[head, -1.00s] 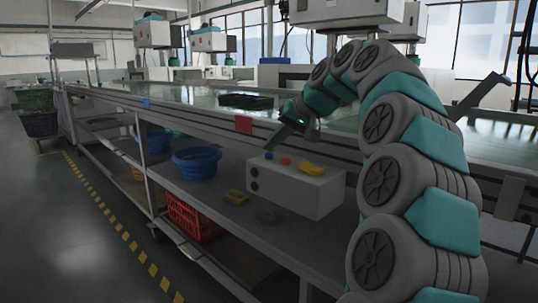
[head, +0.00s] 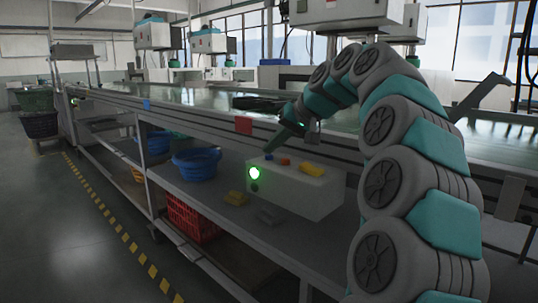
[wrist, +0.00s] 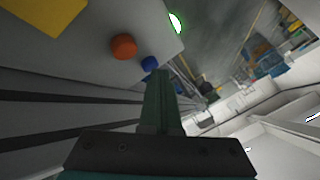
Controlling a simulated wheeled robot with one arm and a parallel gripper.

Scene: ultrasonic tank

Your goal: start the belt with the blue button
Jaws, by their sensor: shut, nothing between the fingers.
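The white control box (head: 310,196) sits on the shelf below the belt (head: 180,93). On its top are the blue button (head: 268,156), an orange-red button (head: 285,161) and a yellow part (head: 311,168). A green lamp glows (head: 254,173) on its end face. My gripper (head: 272,148) is shut and points down, its tip at or just above the blue button. In the wrist view the blue button (wrist: 149,63) shows right at the tip of my gripper (wrist: 159,72), beside the orange-red button (wrist: 124,47). I cannot tell whether the tip presses it.
A red crate (head: 192,220) is below. A red plate (head: 243,125) is on the belt's side rail.

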